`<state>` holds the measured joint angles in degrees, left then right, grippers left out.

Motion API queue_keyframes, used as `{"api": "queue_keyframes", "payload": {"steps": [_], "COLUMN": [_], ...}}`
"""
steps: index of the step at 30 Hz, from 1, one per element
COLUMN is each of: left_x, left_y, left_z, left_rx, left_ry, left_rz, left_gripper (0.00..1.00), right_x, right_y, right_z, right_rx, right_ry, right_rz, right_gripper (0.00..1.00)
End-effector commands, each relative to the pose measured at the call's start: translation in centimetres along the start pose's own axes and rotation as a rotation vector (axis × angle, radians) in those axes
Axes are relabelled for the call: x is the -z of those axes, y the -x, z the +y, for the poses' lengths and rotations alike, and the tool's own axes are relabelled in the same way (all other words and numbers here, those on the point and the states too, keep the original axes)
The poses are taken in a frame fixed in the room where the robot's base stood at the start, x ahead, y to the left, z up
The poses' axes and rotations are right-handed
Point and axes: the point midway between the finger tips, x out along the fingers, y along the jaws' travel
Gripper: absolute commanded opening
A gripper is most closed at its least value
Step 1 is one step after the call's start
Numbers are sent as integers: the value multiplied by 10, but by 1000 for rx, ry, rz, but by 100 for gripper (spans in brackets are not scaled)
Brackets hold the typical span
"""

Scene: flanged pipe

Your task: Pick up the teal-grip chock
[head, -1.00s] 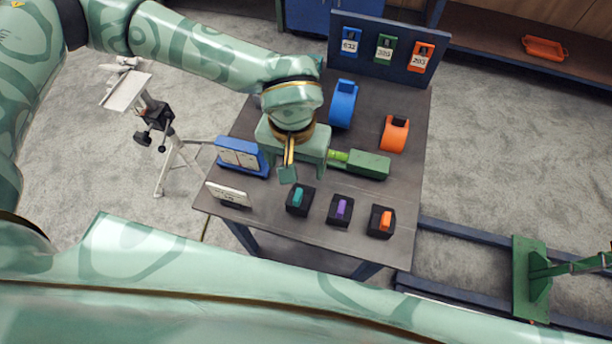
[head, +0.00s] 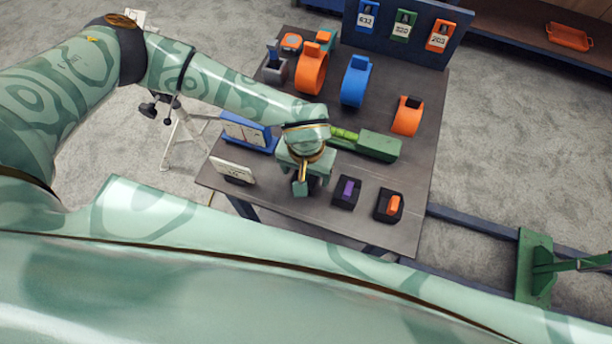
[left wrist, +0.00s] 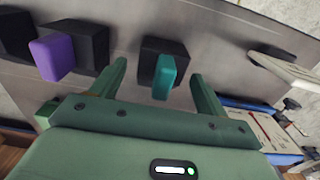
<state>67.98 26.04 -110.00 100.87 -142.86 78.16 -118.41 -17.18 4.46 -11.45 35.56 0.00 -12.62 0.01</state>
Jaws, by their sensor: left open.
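The teal-grip chock (left wrist: 164,76) sits on the table in the left wrist view, a black block with an upright teal grip. My left gripper (left wrist: 158,85) is open, with one finger to each side of the chock and apart from it. In the head view my left gripper (head: 301,186) hangs over the table's near edge and hides nearly all of the teal-grip chock. The purple-grip chock (head: 346,191) stands just to its right, and also shows in the left wrist view (left wrist: 60,55). My right gripper is not in view.
An orange-grip chock (head: 389,205) stands further right. A white card (head: 233,172) and a blue-framed board (head: 249,134) stand to the left. Behind are a green tool (head: 376,146), a blue clamp-like piece (head: 355,82) and orange ones (head: 311,70). The back panel (head: 407,22) holds tags.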

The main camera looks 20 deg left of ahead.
Motion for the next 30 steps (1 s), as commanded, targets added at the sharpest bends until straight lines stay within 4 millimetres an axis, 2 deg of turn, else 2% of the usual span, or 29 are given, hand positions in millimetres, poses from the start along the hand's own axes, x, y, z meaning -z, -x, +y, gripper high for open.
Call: {"api": "queue_keyframes", "payload": {"steps": [3,9,11,15,25,30], "left_x": [0,0,0,0,0,1], "left_y": [-10,-10,-10,-10,-7,9], "left_z": [0,0,0,0,0,0], "left_rx": [-1,0,0,0,-1,0], "left_ry": [-1,-1,-1,-1,-1,-1], "left_rz": [1,2,1,1,2,4], "left_gripper": [75,75,61,22,21,21], "right_x": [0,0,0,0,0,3], "right_y": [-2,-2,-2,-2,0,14], "right_z": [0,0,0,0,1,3], "right_rx": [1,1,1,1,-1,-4], "right_ry": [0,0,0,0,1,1], "right_rz": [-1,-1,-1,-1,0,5], "right_gripper": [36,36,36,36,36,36]}}
